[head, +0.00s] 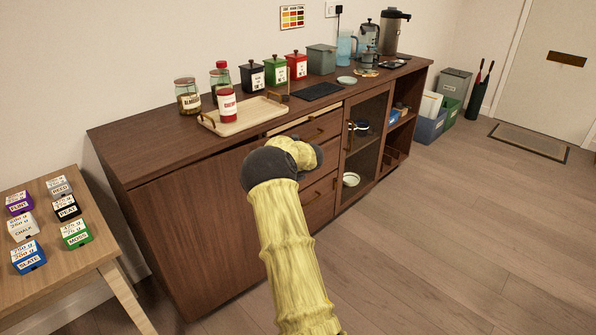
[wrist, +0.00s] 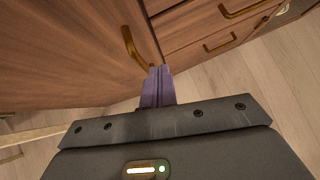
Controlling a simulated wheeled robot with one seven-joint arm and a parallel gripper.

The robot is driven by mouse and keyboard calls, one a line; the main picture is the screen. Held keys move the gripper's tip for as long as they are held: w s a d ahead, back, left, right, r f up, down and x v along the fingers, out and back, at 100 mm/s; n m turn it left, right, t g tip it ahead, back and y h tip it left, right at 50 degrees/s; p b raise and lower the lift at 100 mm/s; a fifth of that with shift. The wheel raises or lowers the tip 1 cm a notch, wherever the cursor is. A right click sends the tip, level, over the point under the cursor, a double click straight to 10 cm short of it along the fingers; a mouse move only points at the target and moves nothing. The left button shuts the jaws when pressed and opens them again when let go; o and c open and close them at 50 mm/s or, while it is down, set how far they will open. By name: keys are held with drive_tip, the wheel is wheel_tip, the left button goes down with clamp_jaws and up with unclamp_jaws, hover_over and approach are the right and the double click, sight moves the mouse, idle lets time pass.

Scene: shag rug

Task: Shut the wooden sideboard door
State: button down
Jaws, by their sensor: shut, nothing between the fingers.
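The wooden sideboard (head: 160,160) stands along the wall. Its plain left door (head: 200,235) has a dark gap under the countertop that widens toward the right, so it looks slightly ajar. In the wrist view the door (wrist: 60,50) fills the upper left, with a brass bar handle (wrist: 133,48) near its free edge. My gripper (wrist: 158,70) is shut and empty, its purple fingers at the lower end of the handle by the door's edge. I cannot tell whether they touch the door. In the head view my yellow-sleeved arm hides the gripper and the handle.
Drawers (head: 320,160) adjoin the door, and the top one shows a pale strip as if slightly out. A glass-fronted door (head: 364,140) is further right. A tray (head: 243,117) with a bottle sits on top. A small table (head: 95,250) with boxes stands left.

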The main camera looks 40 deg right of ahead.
drive_tip(key=s+a+r+m+t+h, duration=0.1)
drive_tip(key=s+a+r+m, duration=0.15)
drive_tip(key=r+m, duration=0.2)
drive_tip(key=s+a+r+m+t, duration=0.1)
drive_tip(key=s+a+r+m, duration=0.15)
drive_tip(key=r+m, duration=0.2)
drive_tip(key=s+a+f+m+g+y, duration=0.1)
drive_tip(key=s+a+f+m+g, duration=0.2)
drive_tip(key=s+a+m, duration=2.3)
drive_tip(key=s+a+g, duration=0.2)
drive_tip(key=s+g, duration=0.2)
drive_tip(key=g, duration=0.1)
drive_tip(key=shift+s+a+f+y+p, duration=0.15)
drive_tip(key=shift+a+f+y+p, duration=0.25)
drive_tip(key=shift+d, duration=0.1)
